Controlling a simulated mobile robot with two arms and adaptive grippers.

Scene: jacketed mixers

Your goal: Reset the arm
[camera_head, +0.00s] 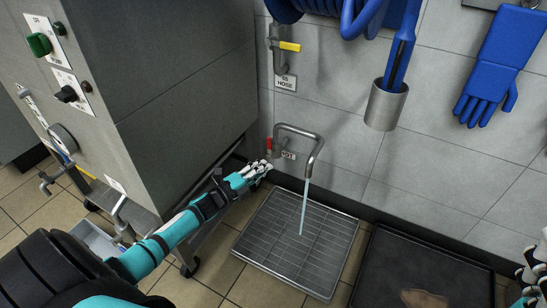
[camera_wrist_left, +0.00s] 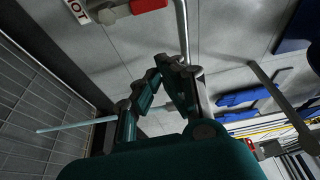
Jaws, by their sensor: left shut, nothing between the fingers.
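My left arm reaches in from the left in the head view. Its gripper (camera_head: 262,169) is shut and empty beside the wall tap (camera_head: 308,138), just below the tap's red handle (camera_head: 269,144). In the left wrist view the shut fingers (camera_wrist_left: 168,68) point toward the tap pipe (camera_wrist_left: 182,28). The red handle (camera_wrist_left: 148,5) lies beyond the fingertips, apart from them. A thin water stream (camera_head: 304,207) runs from the spout down to the floor grate. My right gripper (camera_head: 534,273) shows only partly at the right edge; its fingers are unclear.
A grey machine cabinet (camera_head: 160,90) with a green knob stands left, close beside my left arm. A metal floor grate (camera_head: 248,246) lies under the tap. A dark mat (camera_head: 450,268) lies right of it. A blue hose (camera_head: 330,8), metal holder (camera_head: 385,106) and blue gloves (camera_head: 503,62) hang on the wall.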

